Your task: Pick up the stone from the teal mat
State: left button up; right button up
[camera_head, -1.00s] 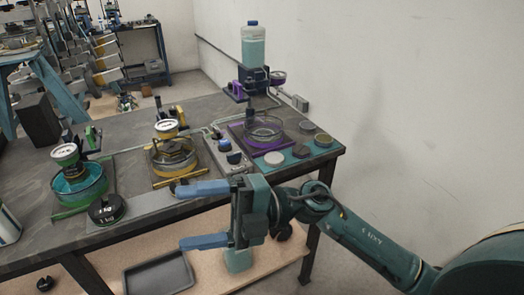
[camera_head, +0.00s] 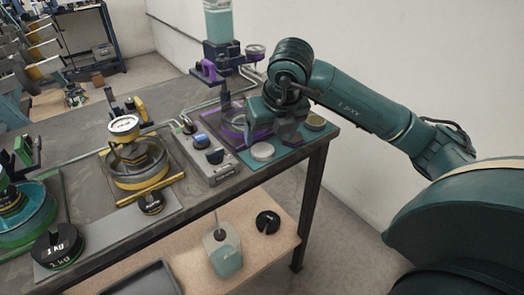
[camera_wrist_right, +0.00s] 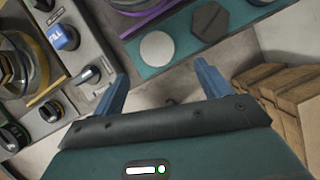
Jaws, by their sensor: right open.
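The teal mat (camera_head: 247,158) lies at the right corner of the bench; it also shows in the right wrist view (camera_wrist_right: 180,62). Which one is the stone I cannot tell for certain; the dark piece looks most stone-like. My right gripper (camera_wrist_right: 163,80) is open and empty, its blue fingers apart above the mat's front edge. In the head view it hides part of the mat. My left gripper is not in view.
A purple-trimmed stand (camera_head: 232,120) with a bottle stands behind the mat. A grey box with knobs (camera_head: 210,155) is left of it. A yellow-rimmed dish with a gauge (camera_head: 140,165) stands farther left. The bench edge is close in front.

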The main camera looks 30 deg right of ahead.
aim_at(263, 150)
jog(key=x, duration=0.6)
jog(key=shift+w+a+f+p, duration=0.1)
jog(key=shift+w+f+p, duration=0.15)
jog(key=shift+w+p, duration=0.1)
jog(key=c, duration=1.1)
jog(key=shift+r, duration=0.1)
